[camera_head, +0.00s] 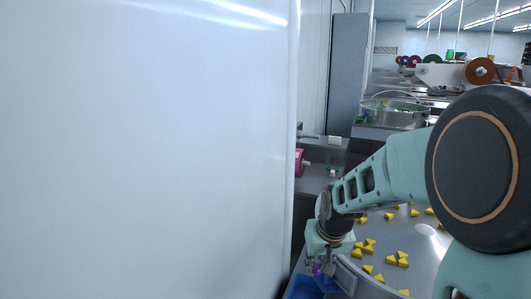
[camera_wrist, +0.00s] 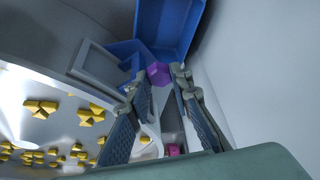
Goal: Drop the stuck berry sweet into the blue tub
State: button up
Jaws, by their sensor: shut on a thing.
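The berry sweet (camera_wrist: 158,73) is a small purple faceted piece between the two fingertips of my gripper (camera_wrist: 159,78) in the wrist view. My gripper is shut on it. A bit of purple also shows at the fingertips in the head view (camera_head: 317,269). The blue tub (camera_wrist: 178,28) lies just beyond the sweet in the wrist view, its open inside partly in view. In the head view, the tub (camera_head: 301,289) is cut by the bottom edge, below my gripper (camera_head: 319,268). I cannot tell the sweet's height over the tub.
A metal table (camera_head: 425,262) with several yellow sweets (camera_head: 369,243) lies right of my gripper in the head view. A grey frame (camera_wrist: 100,62) stands beside the tub. A white wall panel (camera_head: 150,150) fills the left. A magenta object (camera_wrist: 176,149) shows low between the fingers.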

jog(key=o, duration=0.9)
jog(key=shift+c, duration=0.2)
jog(key=shift+r, duration=0.1)
jog(key=v, duration=1.2)
